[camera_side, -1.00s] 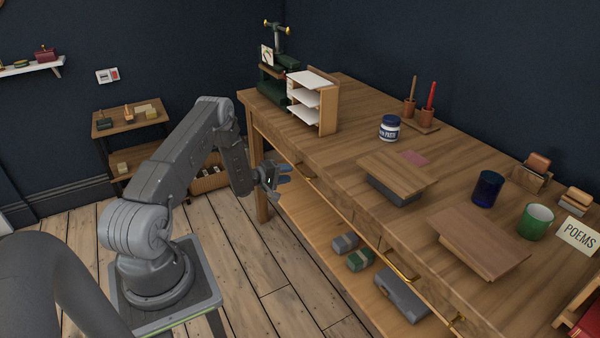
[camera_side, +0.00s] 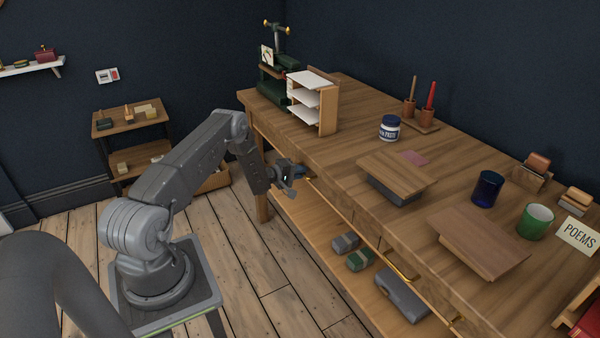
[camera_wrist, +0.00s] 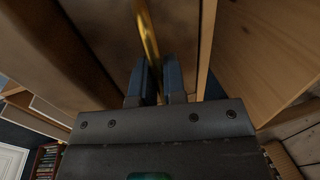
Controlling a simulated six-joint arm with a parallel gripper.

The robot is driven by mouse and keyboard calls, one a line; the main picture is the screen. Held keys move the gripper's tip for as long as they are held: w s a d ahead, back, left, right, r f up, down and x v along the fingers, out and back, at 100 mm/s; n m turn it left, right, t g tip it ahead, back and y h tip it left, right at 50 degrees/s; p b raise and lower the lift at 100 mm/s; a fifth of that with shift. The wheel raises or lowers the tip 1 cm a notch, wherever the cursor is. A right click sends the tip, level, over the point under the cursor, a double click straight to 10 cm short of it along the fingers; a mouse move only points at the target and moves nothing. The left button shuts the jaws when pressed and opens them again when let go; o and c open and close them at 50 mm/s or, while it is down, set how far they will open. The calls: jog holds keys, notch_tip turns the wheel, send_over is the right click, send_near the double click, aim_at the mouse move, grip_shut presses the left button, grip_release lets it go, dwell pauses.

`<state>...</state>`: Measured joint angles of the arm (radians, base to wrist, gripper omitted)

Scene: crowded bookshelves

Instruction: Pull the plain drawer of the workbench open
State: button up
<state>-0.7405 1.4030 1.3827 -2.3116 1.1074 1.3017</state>
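The workbench (camera_side: 345,150) runs along the dark wall with a row of drawer fronts under its top. In the wrist view, a brass handle bar (camera_wrist: 148,32) crosses a plain wooden drawer front (camera_wrist: 178,30) and runs down between my blue fingers. My gripper (camera_side: 297,172) is at the far-left drawer, just below the bench top; in the wrist view its two fingers (camera_wrist: 158,78) stand on either side of the bar. I cannot tell whether they press on it. The drawer looks shut, though my gripper and arm partly hide it. Another brass handle (camera_side: 400,270) shows farther right.
A paper sorter (camera_side: 328,108), a paste jar (camera_side: 389,128), a blue cup (camera_side: 487,189) and a green mug (camera_side: 536,221) stand on the bench top. Boxes (camera_side: 400,295) lie on the lower shelf (camera_side: 310,232). The floor (camera_side: 270,275) in front is clear.

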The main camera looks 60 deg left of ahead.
grip_shut()
jog(key=shift+s, duration=0.1)
jog(key=f+v, duration=0.3)
jog(key=v, duration=1.3)
jog(key=shift+s+f, duration=0.15)
jog(key=shift+s, duration=0.55)
